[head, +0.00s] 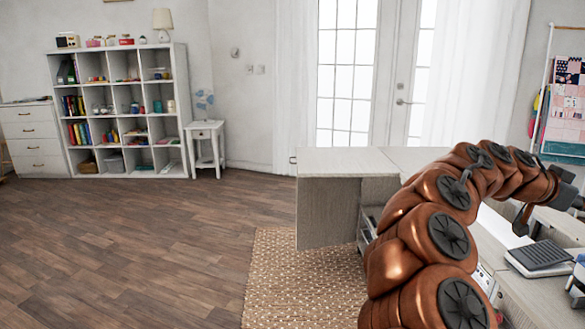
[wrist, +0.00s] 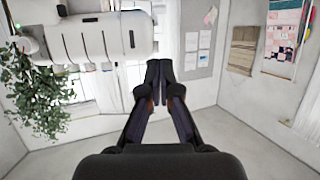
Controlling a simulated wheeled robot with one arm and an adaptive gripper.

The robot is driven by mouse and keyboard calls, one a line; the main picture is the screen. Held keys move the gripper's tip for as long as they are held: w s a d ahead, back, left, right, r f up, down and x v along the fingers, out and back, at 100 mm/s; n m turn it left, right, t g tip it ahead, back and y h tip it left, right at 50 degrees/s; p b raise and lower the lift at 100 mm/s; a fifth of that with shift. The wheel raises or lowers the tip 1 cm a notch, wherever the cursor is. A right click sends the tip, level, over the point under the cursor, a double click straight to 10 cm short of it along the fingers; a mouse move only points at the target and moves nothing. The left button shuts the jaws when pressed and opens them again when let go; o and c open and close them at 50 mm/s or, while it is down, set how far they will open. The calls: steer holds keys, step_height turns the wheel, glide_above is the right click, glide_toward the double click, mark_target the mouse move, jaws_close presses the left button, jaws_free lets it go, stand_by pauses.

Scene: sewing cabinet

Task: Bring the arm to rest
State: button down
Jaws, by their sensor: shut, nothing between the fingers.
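My arm, copper-coloured with dark joint caps, arches up from the bottom right of the head view and bends to the right over the sewing cabinet (head: 345,163). My gripper (head: 522,222) is at the right of the head view, pointing down above the cabinet area. In the wrist view my gripper (wrist: 159,68) has its two dark fingers together, with nothing held between them. Part of the cabinet is hidden behind my arm.
A dark grey pad (head: 540,255) on a white item lies on the worktop near my gripper. A white shelf (head: 122,112) and a small side table (head: 206,145) stand at the far wall. The wooden floor (head: 130,235) at left is clear. A woven rug (head: 300,285) lies before the cabinet.

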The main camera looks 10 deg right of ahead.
steer(key=s+a+f+n+t+y, duration=0.1)
steer(key=s+a+f+n+y, duration=0.15)
steer(key=a+f, duration=0.55)
steer(key=s+a+f+n+t+y, duration=0.1)
steer(key=a+f+n+y, duration=0.3)
steer(key=a, duration=0.8)
steer(key=s+a+f+n+t+y, duration=0.15)
steer(key=a+f+n+y, duration=0.35)
steer(key=a, duration=0.6)
steer(key=s+a+f+n+g+y, duration=0.1)
steer(key=s+a+f+n, duration=0.25)
steer(key=a, duration=0.25)
steer(key=s+a+f+n+g+y, duration=0.1)
steer(key=s+a+f+n, duration=0.1)
steer(key=s+a+f, duration=0.3)
steer(key=s+a+f+n+g, duration=0.1)
steer(key=s+a+n+g, duration=0.15)
steer(key=a, duration=0.45)
step_height(320, 180, up, 24)
steer(key=s+t+p, duration=0.1)
steer(key=s+p, duration=0.1)
steer(key=p, duration=2)
steer(key=shift+s+a+t+p, duration=0.3)
steer(key=shift+p, duration=0.1)
